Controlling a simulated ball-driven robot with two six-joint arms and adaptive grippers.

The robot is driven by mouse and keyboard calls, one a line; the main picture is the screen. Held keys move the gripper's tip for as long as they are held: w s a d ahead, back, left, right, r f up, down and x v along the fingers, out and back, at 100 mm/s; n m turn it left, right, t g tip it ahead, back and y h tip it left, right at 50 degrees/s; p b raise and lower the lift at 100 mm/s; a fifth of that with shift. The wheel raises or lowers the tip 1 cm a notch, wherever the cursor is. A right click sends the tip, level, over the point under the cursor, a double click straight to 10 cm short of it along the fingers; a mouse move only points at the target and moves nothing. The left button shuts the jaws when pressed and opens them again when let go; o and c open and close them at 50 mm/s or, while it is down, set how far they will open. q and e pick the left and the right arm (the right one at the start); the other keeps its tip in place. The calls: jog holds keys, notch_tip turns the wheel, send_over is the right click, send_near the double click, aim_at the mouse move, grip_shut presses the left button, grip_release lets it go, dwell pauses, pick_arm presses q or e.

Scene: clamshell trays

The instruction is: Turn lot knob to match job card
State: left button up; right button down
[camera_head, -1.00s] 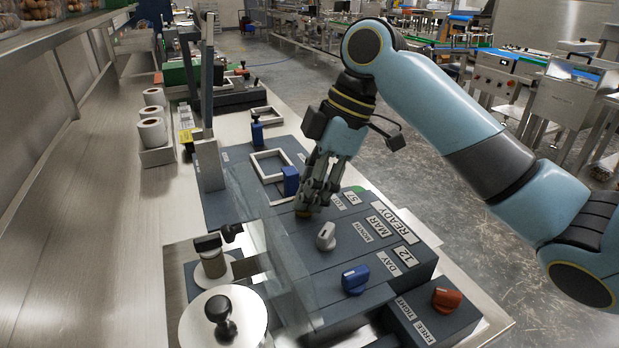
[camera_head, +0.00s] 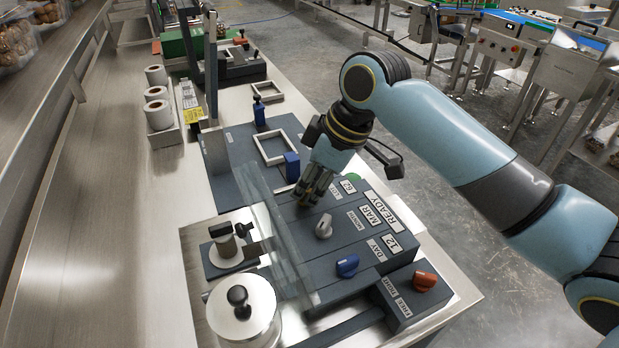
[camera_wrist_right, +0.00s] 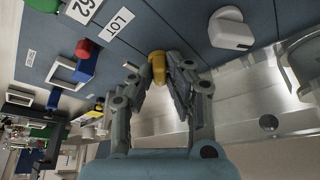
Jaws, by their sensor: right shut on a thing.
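The lot knob is a yellow knob (camera_wrist_right: 158,66) beside the LOT label (camera_wrist_right: 120,22) in the right wrist view. My right gripper (camera_wrist_right: 160,82) is shut on it, and it also shows in the head view (camera_head: 308,200), where its fingers hide the knob. The lot window (camera_wrist_right: 82,7) appears to read 62; it also shows in the head view (camera_head: 348,186). The MAR month window (camera_head: 372,215) and the day window (camera_head: 392,245), reading 12, are beside it. A small card with a yellow part (camera_head: 191,103) stands at the back left; its text is unreadable. My left gripper is out of view.
A clear panel (camera_head: 283,240) is left of the knobs. A round metal lid (camera_head: 262,312) is in front; label rolls (camera_head: 157,93) are behind.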

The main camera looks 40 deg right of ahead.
dwell(0.3)
jog(key=c, duration=1.3)
grip_release()
jog(key=shift+r, duration=0.15)
jog(key=shift+v, duration=5.9)
jog(key=shift+d, duration=0.1)
